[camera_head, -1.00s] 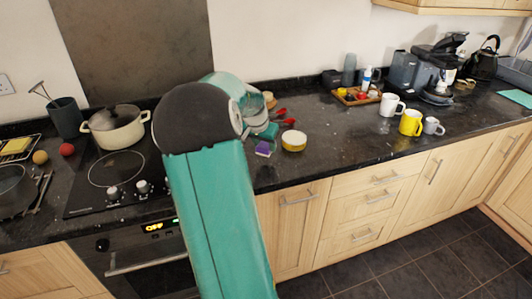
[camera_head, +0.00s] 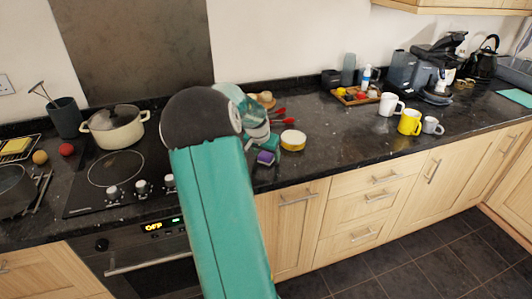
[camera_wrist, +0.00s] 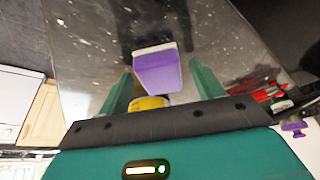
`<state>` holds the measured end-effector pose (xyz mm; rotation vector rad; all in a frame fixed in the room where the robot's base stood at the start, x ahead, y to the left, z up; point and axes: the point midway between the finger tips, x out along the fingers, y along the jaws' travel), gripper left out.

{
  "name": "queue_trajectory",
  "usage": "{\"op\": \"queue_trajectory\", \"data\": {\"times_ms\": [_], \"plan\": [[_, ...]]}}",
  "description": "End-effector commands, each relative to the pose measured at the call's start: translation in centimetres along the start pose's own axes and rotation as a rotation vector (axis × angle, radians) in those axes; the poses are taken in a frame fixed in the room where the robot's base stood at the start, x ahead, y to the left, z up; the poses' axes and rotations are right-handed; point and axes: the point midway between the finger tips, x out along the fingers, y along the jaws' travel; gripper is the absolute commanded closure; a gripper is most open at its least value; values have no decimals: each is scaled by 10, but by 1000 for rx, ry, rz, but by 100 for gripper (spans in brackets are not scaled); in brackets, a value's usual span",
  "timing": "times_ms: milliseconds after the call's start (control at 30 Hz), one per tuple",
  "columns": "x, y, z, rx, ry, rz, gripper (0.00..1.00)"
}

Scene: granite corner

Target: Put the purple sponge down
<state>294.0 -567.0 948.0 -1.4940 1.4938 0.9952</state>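The purple sponge (camera_head: 265,157) has a pale layer along one side. In the head view it is at the counter's front part, just below my gripper (camera_head: 262,142). In the wrist view the sponge (camera_wrist: 157,74) lies between and beyond the two green fingertips of my gripper (camera_wrist: 161,72). The fingers are spread, with a narrow gap on each side of the sponge. It appears to rest on the dark granite counter (camera_head: 335,145), though its underside is hidden.
A round yellow-and-white tin (camera_head: 293,140) stands just right of the sponge. Red utensils (camera_head: 279,115) lie behind it. The hob with a lidded pot (camera_head: 115,128) is to the left. Mugs (camera_head: 410,122) stand farther right. Counter between tin and mugs is clear.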

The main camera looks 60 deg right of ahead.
Motion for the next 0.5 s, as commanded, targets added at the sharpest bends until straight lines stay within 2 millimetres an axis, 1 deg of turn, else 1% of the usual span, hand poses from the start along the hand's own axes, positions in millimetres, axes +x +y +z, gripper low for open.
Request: {"op": "queue_trajectory", "data": {"times_ms": [267,367,467,500], "plan": [[-2,0,-1,0,1,0,34],[-12,0,-2,0,3,-2,34],[-28,-1,-2,-1,3,-3,34],[-36,-1,-2,0,3,-4,34]]}}
